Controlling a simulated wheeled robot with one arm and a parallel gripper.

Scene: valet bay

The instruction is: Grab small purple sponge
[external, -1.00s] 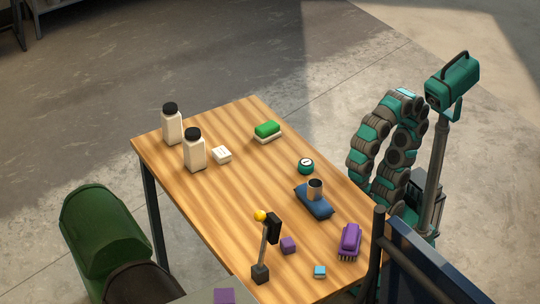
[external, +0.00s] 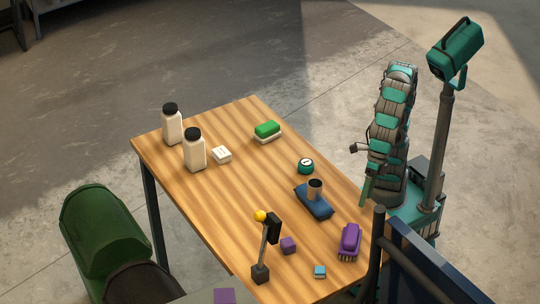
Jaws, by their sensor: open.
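A small purple block (external: 288,245), which looks like the small purple sponge, lies on the wooden table (external: 205,215) near its front end, beside the base of a small stand. Another flat purple piece (external: 224,295) shows at the bottom edge on a grey surface; I cannot tell what it is. My gripper (external: 361,172) hangs at the table's right edge, beyond the dark blue pad and well away from the purple block. It is open, and I see nothing between its fingers.
A purple brush (external: 350,240) and a light blue block (external: 320,271) lie near the purple block. A yellow-topped stand (external: 264,248) rises just left of it. A cup (external: 315,188) stands on a blue pad (external: 313,203). White bottles (external: 195,152) stand at the far left.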

